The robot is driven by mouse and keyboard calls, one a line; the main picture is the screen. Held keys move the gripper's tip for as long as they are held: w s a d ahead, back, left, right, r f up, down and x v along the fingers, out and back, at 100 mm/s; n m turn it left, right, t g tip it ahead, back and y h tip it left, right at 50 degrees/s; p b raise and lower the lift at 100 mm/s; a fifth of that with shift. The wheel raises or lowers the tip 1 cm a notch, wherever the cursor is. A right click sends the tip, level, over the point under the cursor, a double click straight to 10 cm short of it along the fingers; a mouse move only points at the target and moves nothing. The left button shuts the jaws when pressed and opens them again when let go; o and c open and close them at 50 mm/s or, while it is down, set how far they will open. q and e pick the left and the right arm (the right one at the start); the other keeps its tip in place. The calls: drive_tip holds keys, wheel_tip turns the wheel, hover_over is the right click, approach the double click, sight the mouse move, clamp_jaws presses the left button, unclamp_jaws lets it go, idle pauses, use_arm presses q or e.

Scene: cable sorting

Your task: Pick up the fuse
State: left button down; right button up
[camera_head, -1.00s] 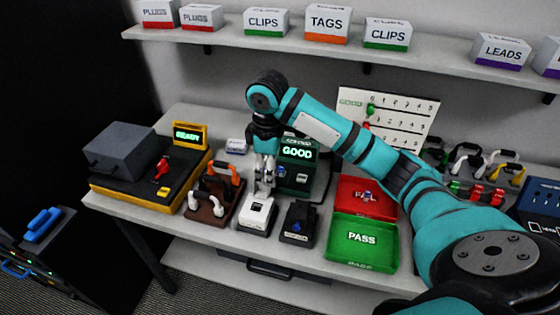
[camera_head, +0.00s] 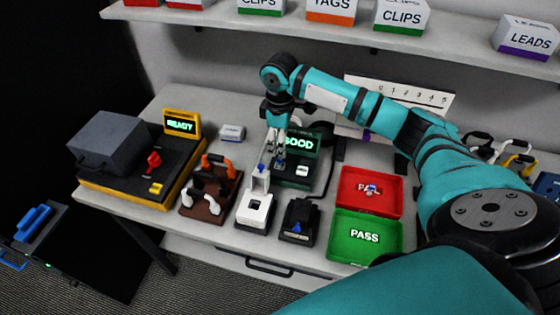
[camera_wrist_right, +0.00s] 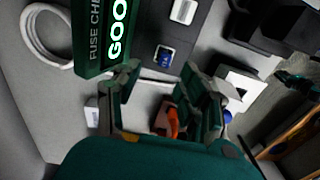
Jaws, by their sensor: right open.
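The fuse checker (camera_head: 297,172) is a dark green box whose screen reads GOOD. In the right wrist view, a small blue fuse (camera_wrist_right: 165,57) sits in a pale holder on the checker's dark base, just beyond my fingertips. My right gripper (camera_head: 273,158) points down over the checker's left part in the head view. In the wrist view its open, empty fingers (camera_wrist_right: 160,76) stand either side of the fuse's line, apart from it. In the head view the fingers largely hide the fuse. My left gripper is out of view.
A white device (camera_head: 254,212) with an upright lever and a black device (camera_head: 299,222) stand in front. Brown rack (camera_head: 210,195) and yellow-black station (camera_head: 140,170) are left. Red FAIL tray (camera_head: 398,195), holding a small blue-and-white item, and green PASS tray (camera_head: 395,238) are right.

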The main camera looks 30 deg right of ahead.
sight(280, 159)
drive_tip(key=shift+s+a+f, duration=0.15)
drive_tip(key=shift+f, duration=0.25)
wheel_tip(280, 159, down, 4)
drive_tip(key=shift+s+f+p, duration=0.15)
drive_tip(key=shift+f+p, duration=0.1)
drive_tip(key=shift+p, duration=0.7)
drive_tip(key=shift+a+f, duration=0.1)
drive_tip(key=shift+f, duration=0.1)
clamp_jaws()
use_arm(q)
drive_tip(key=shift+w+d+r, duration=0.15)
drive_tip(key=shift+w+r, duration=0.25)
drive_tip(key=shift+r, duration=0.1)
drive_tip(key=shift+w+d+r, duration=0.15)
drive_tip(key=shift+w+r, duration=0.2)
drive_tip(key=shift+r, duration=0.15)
